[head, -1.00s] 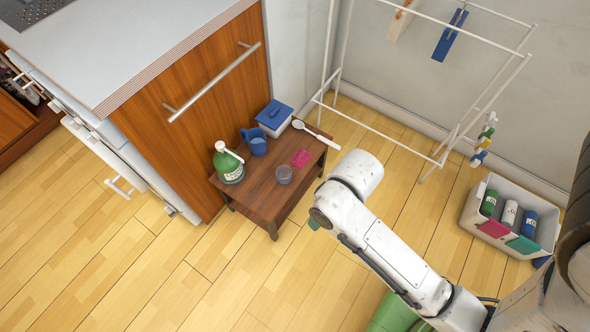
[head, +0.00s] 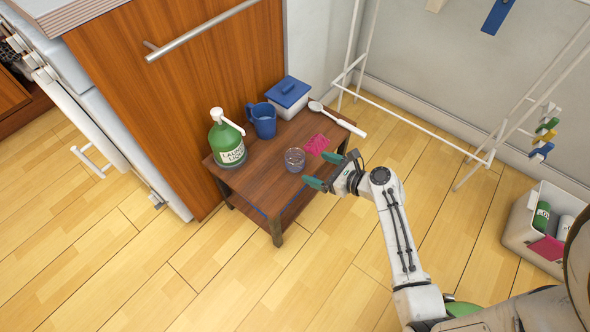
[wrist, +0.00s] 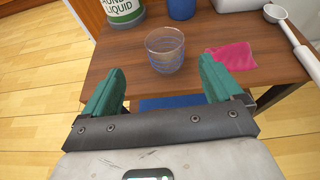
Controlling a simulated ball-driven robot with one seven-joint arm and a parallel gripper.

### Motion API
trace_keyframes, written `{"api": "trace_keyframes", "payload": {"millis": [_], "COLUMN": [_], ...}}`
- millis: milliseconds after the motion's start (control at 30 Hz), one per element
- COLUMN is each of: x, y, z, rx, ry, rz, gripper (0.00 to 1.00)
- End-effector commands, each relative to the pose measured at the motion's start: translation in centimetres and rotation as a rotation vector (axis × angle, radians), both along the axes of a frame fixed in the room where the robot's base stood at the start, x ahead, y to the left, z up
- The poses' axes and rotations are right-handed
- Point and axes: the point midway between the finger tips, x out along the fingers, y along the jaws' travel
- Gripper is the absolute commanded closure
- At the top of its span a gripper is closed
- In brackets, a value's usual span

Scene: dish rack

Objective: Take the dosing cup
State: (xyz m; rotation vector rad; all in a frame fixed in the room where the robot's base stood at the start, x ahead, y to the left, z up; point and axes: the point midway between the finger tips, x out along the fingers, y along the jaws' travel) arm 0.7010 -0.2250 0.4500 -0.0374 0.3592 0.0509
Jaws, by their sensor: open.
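The dosing cup (head: 294,159) is a small clear cup with bluish rings, standing upright near the front edge of the low brown table (head: 262,187). It also shows in the wrist view (wrist: 165,50), a little beyond the fingers and roughly midway between them. My gripper (head: 328,169) is open and empty, just right of the cup and apart from it in the head view. Its two green fingers show in the wrist view (wrist: 158,88) with the table front between them.
A green laundry liquid bottle (head: 227,142), a blue jug (head: 262,120), a blue-lidded box (head: 289,97), a white scoop (head: 338,119) and a pink cloth (head: 316,144) share the tabletop. A white drying rack (head: 433,129) stands right. The floor in front is clear.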

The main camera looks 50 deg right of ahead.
Motion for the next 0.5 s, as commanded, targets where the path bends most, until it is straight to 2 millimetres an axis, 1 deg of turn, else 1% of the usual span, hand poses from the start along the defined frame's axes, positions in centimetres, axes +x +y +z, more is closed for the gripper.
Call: {"api": "trace_keyframes", "payload": {"millis": [67, 167, 400, 500], "x": [0.3, 1.2, 4.5, 5.3], "y": [-0.4, -0.4, -0.3, -0.2], "z": [-0.4, -0.7, -2.0, -2.3], "rx": [0.026, 0.032, 0.029, 0.029], "ry": [-0.009, -0.012, -0.011, -0.009], "rz": [-0.022, -0.026, -0.023, -0.022], "gripper": [0.07, 0.07, 0.07, 0.07]}}
